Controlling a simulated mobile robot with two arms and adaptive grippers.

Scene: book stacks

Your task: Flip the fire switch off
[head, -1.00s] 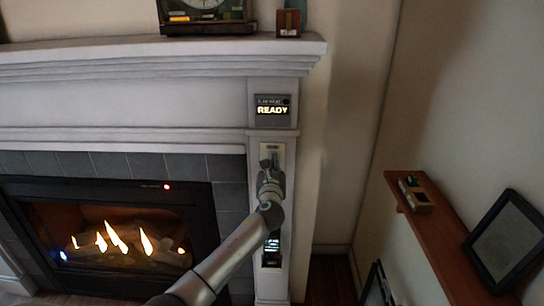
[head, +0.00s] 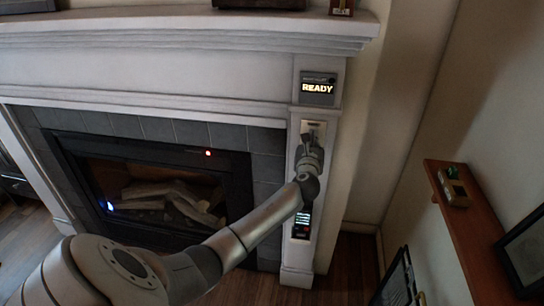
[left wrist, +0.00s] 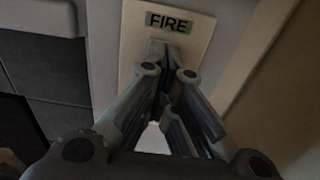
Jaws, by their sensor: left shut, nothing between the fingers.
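The fire switch plate (head: 318,128) is a pale plate on the white mantel column; in the left wrist view the plate (left wrist: 134,40) carries a dark FIRE label (left wrist: 181,22). My left gripper (head: 309,142) is at the plate, its fingers closed together with nothing between them. In the left wrist view its fingertips (left wrist: 166,68) are just below the label, against or very near the switch; the lever itself is mostly hidden behind them. My right gripper is not in view.
A display reading READY (head: 318,88) is above the plate, and a dark device with a lit screen (head: 302,222) is below it. The mantel shelf (head: 200,35) juts out above. A wooden shelf (head: 478,235) is on the right wall.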

